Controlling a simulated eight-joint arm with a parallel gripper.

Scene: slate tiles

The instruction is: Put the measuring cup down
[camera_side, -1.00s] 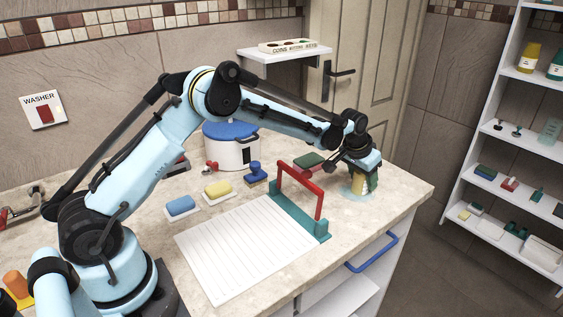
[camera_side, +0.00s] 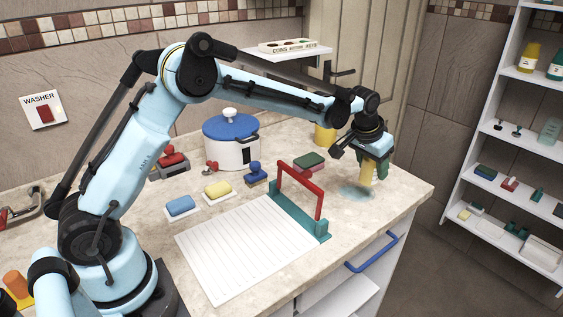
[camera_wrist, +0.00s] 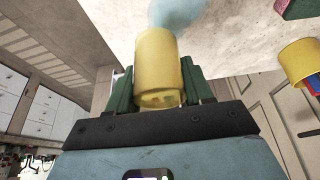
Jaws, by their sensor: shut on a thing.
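The yellow measuring cup (camera_side: 367,173) is between the green fingers of my gripper (camera_side: 373,170), near the counter's far right corner. The wrist view shows the yellow cup (camera_wrist: 158,62) with a green finger pressed on each side, so my gripper (camera_wrist: 160,85) is shut on it. The cup looks roughly upright, just above a pale blue wet-looking patch (camera_side: 352,194) on the counter (camera_side: 395,196). A small gap seems to show under the cup, but I cannot tell its height. The patch also shows beyond the cup in the wrist view (camera_wrist: 173,12).
A yellow container (camera_side: 325,134) stands behind my gripper. The white pot (camera_side: 231,150) and sponges are farther left. The counter's right edge is close.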

